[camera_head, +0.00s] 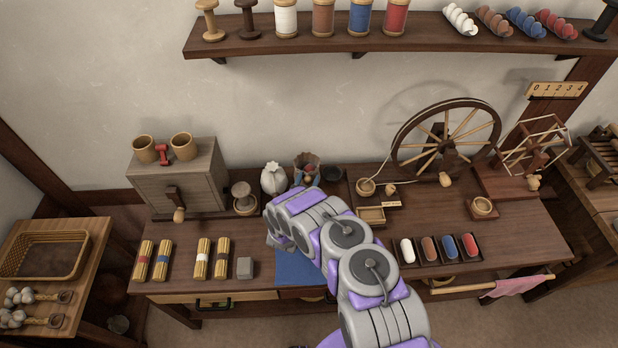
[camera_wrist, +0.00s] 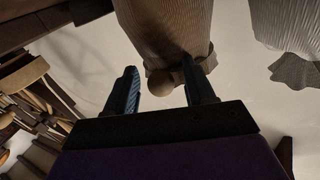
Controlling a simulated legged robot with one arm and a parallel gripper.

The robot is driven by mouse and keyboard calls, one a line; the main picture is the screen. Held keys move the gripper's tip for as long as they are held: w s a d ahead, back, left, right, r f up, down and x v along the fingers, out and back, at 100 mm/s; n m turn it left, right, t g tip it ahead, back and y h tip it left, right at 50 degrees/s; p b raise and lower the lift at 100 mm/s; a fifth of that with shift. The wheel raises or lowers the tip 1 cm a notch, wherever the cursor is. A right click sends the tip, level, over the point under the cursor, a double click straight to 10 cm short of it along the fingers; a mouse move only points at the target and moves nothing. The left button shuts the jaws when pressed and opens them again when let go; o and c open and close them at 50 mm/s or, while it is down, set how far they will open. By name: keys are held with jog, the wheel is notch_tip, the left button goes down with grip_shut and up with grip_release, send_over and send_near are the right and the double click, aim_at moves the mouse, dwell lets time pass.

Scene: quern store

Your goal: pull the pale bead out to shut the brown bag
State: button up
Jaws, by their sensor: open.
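The brown bag (camera_head: 306,160) stands open on the table, with reddish round things showing in its mouth. In the wrist view the brown bag (camera_wrist: 165,28) fills the top middle. A round bead (camera_wrist: 160,83), tan in the shade, hangs at the bag's edge. My gripper (camera_wrist: 161,75) is open, with one finger on each side of the bead. I cannot tell whether either finger touches it.
A spinning wheel (camera_head: 446,140) stands further right. A blue cloth (camera_head: 296,267) lies at the table's front, partly under my arm.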

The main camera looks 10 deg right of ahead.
jog(key=shift+x, duration=1.1)
jog(key=shift+c, duration=0.5)
grip_shut()
